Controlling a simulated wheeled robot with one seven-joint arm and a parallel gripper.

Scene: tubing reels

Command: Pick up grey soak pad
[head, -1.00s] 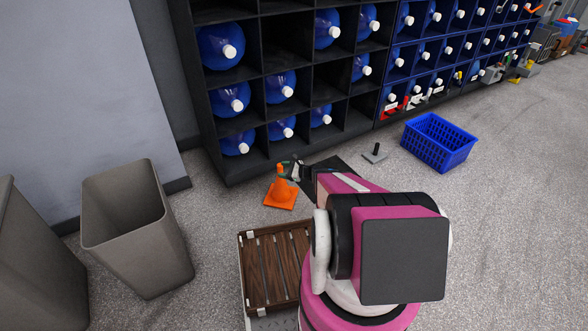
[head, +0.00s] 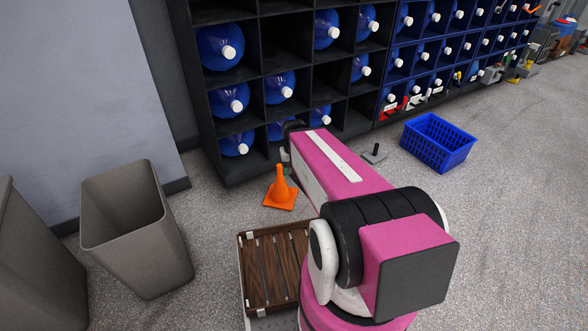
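The grey soak pad cannot be made out for certain now. A dark flat mat lay on the floor at the shelf's foot in the earlier view, and my pink forearm now covers that spot. My gripper (head: 287,166) is mostly hidden behind the forearm, low in front of the shelf and just above and behind the orange cone. Only a small bit of it shows, so its fingers and anything between them cannot be seen.
An orange cone (head: 280,190) stands close to my gripper. A grey block with a black upright handle (head: 374,154) and a blue basket (head: 438,143) are to the right. The dark shelf (head: 222,166) holds blue bottles. A grey bin (head: 135,228) stands left; floor at right is clear.

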